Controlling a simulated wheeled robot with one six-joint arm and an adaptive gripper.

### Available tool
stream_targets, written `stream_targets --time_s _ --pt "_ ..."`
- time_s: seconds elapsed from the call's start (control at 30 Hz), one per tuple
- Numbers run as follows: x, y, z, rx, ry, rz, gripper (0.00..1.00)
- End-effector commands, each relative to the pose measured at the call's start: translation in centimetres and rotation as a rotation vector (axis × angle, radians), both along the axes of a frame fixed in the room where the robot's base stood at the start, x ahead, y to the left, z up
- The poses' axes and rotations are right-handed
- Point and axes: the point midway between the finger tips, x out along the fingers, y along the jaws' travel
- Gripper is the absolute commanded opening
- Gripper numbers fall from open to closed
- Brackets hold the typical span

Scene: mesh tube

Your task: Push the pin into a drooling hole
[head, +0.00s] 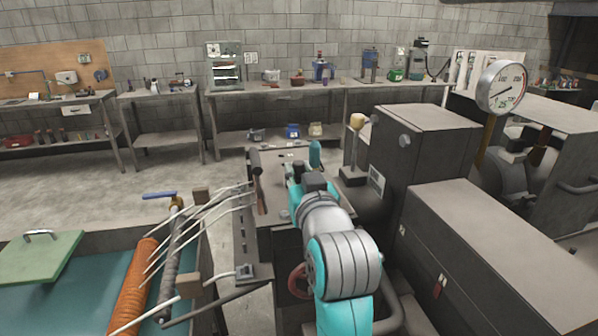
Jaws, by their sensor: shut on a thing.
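No other pin is clearly visible, and single holes are too small to tell.
An orange ribbed hose (132,287) lies left of the tube, below a blue-handled valve (160,195). A dark hammer-like tool (257,180) is left of my gripper. Large dark machine housings (420,150) and a pressure gauge (502,87) stand to the right. Open floor lies behind.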

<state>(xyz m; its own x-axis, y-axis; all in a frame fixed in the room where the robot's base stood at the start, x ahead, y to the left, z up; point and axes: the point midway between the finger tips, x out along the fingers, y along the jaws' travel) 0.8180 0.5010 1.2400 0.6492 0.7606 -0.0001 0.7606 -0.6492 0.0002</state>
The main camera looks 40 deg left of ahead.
Motion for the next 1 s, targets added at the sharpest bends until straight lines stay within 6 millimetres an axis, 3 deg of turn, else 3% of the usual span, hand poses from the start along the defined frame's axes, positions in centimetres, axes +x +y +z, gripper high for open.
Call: stream_targets --time_s 0.97,1.0 --pt "0.01 0.01 -0.48 -0.001 0.001 0.000 0.00" --pt "0.01 0.01 -0.48 -0.001 0.001 0.000 0.23"
